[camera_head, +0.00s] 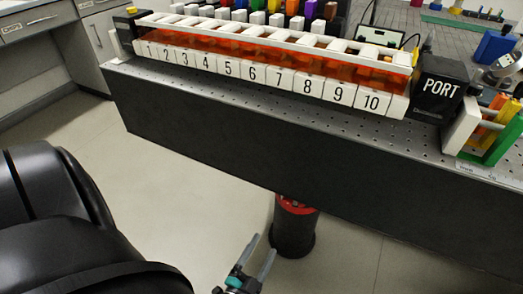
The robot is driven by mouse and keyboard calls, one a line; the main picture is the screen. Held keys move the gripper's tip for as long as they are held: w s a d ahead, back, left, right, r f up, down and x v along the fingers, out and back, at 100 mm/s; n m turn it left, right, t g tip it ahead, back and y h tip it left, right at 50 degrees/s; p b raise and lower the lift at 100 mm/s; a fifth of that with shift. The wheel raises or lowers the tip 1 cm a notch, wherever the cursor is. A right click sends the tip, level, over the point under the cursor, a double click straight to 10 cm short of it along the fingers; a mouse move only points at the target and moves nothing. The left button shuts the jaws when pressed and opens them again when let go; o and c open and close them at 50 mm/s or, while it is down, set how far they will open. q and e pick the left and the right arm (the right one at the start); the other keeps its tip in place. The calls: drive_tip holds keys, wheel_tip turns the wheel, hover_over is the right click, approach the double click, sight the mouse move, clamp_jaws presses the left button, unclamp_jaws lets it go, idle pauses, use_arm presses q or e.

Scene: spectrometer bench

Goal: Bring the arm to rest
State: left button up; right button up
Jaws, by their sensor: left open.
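My left gripper (257,263) shows at the bottom centre, below and in front of the bench (300,165). Its two fingers stand apart with nothing between them, over the floor. My black arm links fill the lower left. My right gripper does not show.
A long rack (255,75) with orange contents and numbered white labels lies along the bench's front edge. A black box marked PORT (440,88) stands right of it, beside a green and white holder (488,135). A black and red cylinder (294,228) stands under the bench. Floor at left is clear.

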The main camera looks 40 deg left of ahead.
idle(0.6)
